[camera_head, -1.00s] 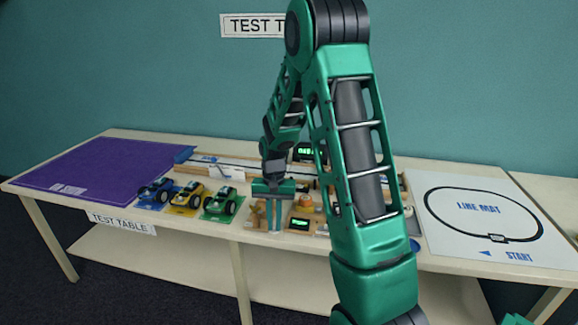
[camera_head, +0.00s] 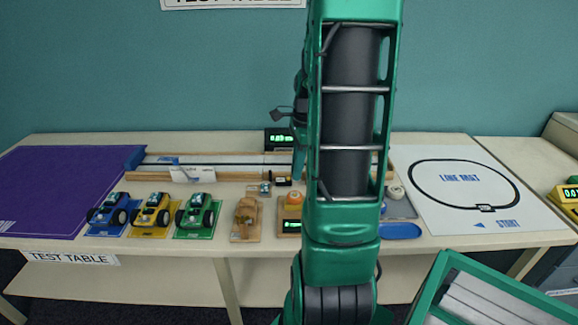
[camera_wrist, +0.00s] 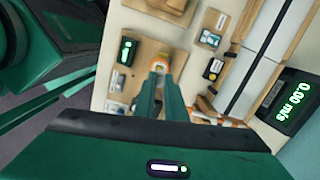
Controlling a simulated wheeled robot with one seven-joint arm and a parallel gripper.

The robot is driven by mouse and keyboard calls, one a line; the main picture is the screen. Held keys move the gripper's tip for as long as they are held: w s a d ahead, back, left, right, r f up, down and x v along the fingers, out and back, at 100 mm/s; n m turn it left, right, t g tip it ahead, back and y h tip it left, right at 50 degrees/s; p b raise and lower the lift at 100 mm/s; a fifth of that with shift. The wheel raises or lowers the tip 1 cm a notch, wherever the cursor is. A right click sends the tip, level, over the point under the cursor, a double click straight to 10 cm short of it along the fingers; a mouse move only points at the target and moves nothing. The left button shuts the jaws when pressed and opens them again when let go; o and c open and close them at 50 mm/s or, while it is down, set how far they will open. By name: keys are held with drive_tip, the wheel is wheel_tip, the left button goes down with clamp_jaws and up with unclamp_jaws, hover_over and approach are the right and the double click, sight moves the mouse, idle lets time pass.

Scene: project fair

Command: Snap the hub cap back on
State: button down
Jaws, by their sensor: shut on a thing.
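My gripper (camera_wrist: 160,75) shows in the wrist view, its two fingers closed on a small pale thing (camera_wrist: 158,67). This is mostly hidden by the fingertips, and I cannot tell for sure that it is the hub cap. Behind the fingertips is an orange piece (camera_wrist: 157,58) on a wooden board; it also shows in the head view (camera_head: 291,200). In the head view my arm hides most of the gripper. A blue car (camera_head: 108,209), a yellow car (camera_head: 151,211) and a green car (camera_head: 196,212) stand on matching mats. Their hubs are too small to judge.
A wooden car-shaped piece (camera_head: 246,211) lies right of the green car. A track with wooden rails (camera_head: 225,177) runs behind, with a speed display (camera_head: 278,138). A purple mat (camera_head: 45,190) covers the left end, a line mat (camera_head: 462,225) the right.

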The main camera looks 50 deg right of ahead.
drive_tip(key=shift+w+a+f, duration=0.1)
drive_tip(key=shift+f, duration=1)
drive_tip(key=shift+w+a+f, duration=0.1)
drive_tip(key=shift+f, duration=0.95)
drive_tip(key=shift+s+f, duration=0.1)
drive_tip(key=shift+f, duration=0.6)
drive_tip(key=shift+f, duration=0.1)
idle(0.5)
drive_tip(key=c, duration=1.3)
unclamp_jaws()
drive_tip(key=shift+o, duration=0.2)
drive_tip(key=shift+r, duration=3.5)
